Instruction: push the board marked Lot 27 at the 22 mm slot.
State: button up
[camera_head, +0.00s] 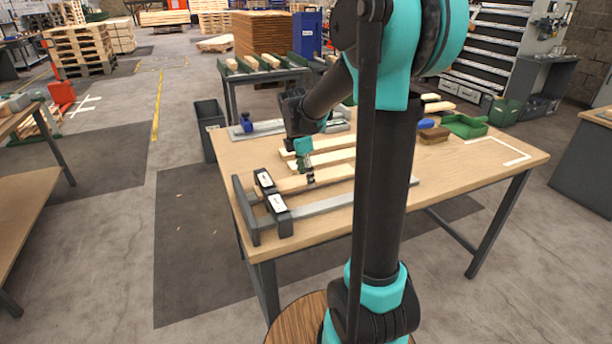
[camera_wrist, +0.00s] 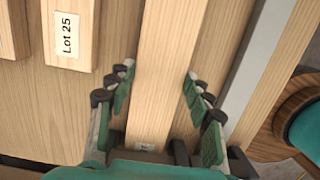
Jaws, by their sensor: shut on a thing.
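My gripper (camera_head: 309,179) is low over the table, its fingers on either side of a pale wooden board (camera_wrist: 165,60) and shut on it. This board (camera_head: 335,172) lies flat beside a metal rail, its left end near two dark blocks. A small label near my palm is too small to read, so I cannot tell whether it is Lot 27. Another board, marked Lot 25 (camera_wrist: 70,35), lies to the left in the wrist view. The dark blocks (camera_head: 265,181) and (camera_head: 278,204) carry white labels, unreadable here, so I cannot tell which slot is 22 mm.
The metal rail (camera_head: 335,202) runs along the table (camera_head: 450,184), with a dark upright plate (camera_head: 245,212) at its left end. More boards (camera_head: 325,157) lie behind. A green tray (camera_head: 465,126) and a brown block (camera_head: 434,135) stand farther right. The table's right part is mostly clear.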

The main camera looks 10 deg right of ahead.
aim_at(331, 173)
jog(key=shift+w+d, duration=0.3)
jog(key=shift+d, duration=1.15)
jog(key=shift+w+d, duration=0.25)
jog(key=shift+d, duration=1.2)
jog(key=shift+w+d, duration=0.3)
jog(key=shift+d, duration=1.15)
jog(key=o, duration=1.3)
